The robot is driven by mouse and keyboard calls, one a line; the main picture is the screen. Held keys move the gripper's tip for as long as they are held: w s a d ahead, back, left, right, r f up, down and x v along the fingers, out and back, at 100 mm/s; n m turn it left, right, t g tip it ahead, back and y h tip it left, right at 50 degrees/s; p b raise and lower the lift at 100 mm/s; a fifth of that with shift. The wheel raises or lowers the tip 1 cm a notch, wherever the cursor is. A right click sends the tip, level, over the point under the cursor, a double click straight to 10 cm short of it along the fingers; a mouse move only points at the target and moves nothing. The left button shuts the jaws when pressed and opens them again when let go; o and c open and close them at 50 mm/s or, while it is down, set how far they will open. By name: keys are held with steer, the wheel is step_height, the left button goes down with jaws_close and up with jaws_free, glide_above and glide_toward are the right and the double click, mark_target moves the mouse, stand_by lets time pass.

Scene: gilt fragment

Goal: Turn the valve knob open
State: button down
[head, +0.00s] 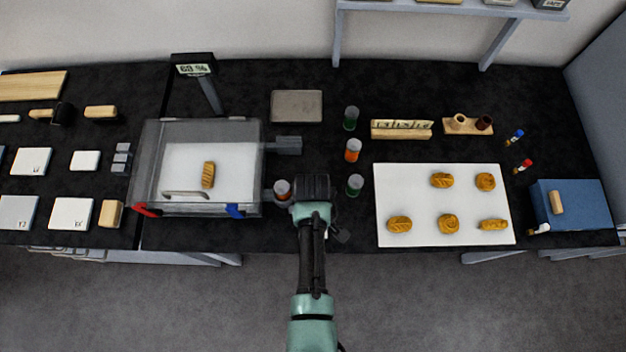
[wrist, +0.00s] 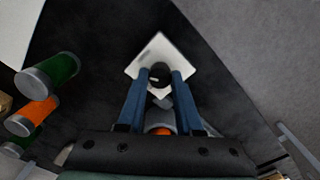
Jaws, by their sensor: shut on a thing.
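A round black knob (wrist: 160,77) with a small light mark shows in the wrist view, in front of a pale square plate (wrist: 153,50) near the table's front edge. I take it for the valve knob. The two blue fingers of my gripper (wrist: 160,84) are shut on it from both sides. In the head view my gripper (head: 312,188) is a dark block at the table's front edge, right of the clear chamber. Its fingertips and the knob are hidden there by my own arm.
The clear chamber (head: 150,165) holds a gilt piece. A white mat (head: 444,228) with several pieces lies right.

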steer(key=m+p, duration=0.1)
steer(key=m, duration=0.4)
steer(key=shift+m, duration=0.4)
stand_by(0.4)
steer(key=c, duration=0.6)
jaws_free()
steer(key=shift+r, duration=0.1)
step_height(320, 180, up, 13)
steer(key=shift+f+b, duration=0.1)
steer(key=shift+b, duration=0.5)
